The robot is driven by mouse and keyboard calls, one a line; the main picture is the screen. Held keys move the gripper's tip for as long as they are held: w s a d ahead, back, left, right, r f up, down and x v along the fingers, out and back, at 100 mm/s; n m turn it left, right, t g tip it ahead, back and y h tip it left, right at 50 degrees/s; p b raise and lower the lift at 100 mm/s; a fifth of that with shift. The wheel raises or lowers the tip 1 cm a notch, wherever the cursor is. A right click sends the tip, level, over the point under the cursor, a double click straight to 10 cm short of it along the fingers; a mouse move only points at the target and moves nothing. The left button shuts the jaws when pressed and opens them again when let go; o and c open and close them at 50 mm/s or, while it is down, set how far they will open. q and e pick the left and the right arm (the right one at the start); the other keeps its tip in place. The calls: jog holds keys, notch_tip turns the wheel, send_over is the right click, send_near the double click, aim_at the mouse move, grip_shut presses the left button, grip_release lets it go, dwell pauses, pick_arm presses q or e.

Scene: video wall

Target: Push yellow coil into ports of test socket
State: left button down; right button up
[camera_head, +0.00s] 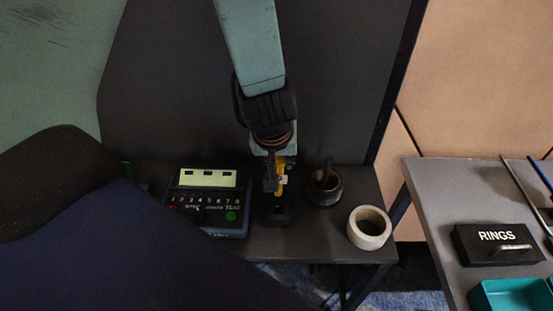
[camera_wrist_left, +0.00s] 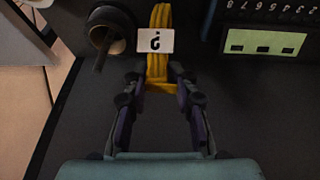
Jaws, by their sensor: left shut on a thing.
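My left gripper (camera_head: 274,178) reaches down from the top over the dark bench, fingers shut on the yellow coil (camera_head: 281,167). In the left wrist view the yellow coil (camera_wrist_left: 158,72) stands between the fingertips (camera_wrist_left: 158,90), with a white tag (camera_wrist_left: 155,41) marked with a question mark. A small black block (camera_head: 277,215), which looks like the test socket, is on the bench directly below the gripper. I cannot tell whether the coil touches it, and its ports are not visible. The tester (camera_head: 208,200), with a pale display, stands to the left. My right gripper is out of view.
A black pot (camera_head: 324,190) with a dark handle sticking out stands just right of the gripper. A white tape roll (camera_head: 369,228) lies near the bench's right end. Across a gap, another table (camera_head: 430,190) holds a black RINGS box (camera_head: 497,243) and a teal tray (camera_head: 505,292).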

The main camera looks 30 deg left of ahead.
pick_arm(q)
jog(key=shift+d+r, duration=0.2)
jog(key=shift+d, duration=0.05)
jog(key=shift+a, duration=0.1)
jog(key=shift+a+f, duration=0.15)
jog(key=shift+f, duration=0.2)
jog(key=shift+w+a+f, duration=0.1)
jog(key=shift+a, duration=0.05)
jog(key=shift+f, duration=0.1)
dwell(0.4)
